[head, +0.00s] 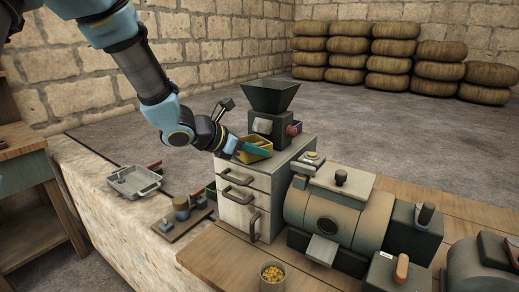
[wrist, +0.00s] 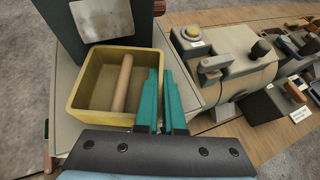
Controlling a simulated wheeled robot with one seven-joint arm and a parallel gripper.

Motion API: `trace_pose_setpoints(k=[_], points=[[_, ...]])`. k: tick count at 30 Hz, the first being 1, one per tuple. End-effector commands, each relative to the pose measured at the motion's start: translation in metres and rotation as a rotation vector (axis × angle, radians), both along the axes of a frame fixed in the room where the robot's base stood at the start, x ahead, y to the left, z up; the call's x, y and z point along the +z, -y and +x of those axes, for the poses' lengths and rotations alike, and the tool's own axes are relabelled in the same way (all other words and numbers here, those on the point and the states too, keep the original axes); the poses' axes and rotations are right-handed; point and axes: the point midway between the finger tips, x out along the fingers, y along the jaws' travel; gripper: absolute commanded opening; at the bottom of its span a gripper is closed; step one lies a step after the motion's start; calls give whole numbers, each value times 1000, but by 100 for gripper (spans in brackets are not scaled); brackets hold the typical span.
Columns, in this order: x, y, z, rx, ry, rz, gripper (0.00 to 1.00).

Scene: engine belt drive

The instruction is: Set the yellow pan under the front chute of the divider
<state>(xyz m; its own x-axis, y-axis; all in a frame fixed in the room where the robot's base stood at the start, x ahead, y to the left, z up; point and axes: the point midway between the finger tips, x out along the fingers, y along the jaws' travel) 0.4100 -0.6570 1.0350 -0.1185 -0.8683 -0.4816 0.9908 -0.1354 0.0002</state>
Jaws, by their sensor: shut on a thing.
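The yellow pan (head: 257,146) is at the front of the dark divider (head: 268,128), over the top of the pale drawer cabinet (head: 290,160). In the wrist view the pan (wrist: 74,97) looks level and holds a beige rod (wrist: 122,83). The divider's pale front chute (wrist: 103,20) is just beyond the pan's far wall. My gripper (wrist: 161,92) is shut on the pan's right wall, one teal finger inside and one outside. It also shows in the head view (head: 248,152). I cannot tell whether the pan touches the cabinet top.
A large cylindrical machine (head: 335,215) stands right of the cabinet. A grey tray (head: 134,181) lies on the stone ledge at left, and a bin of yellow bits (head: 273,277) is in front.

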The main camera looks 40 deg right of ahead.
Motion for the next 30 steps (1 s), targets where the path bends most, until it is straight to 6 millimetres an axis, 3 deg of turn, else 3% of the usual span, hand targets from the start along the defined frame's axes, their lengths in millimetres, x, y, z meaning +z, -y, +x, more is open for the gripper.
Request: trace_pose_setpoints(k=[13,15,21,30], points=[[-5,3,1,-1,2,-3,0],[-4,3,1,-1,1,-2,12],[-4,3,1,-1,1,-2,34],[-2,3,1,-1,1,-2,36]])
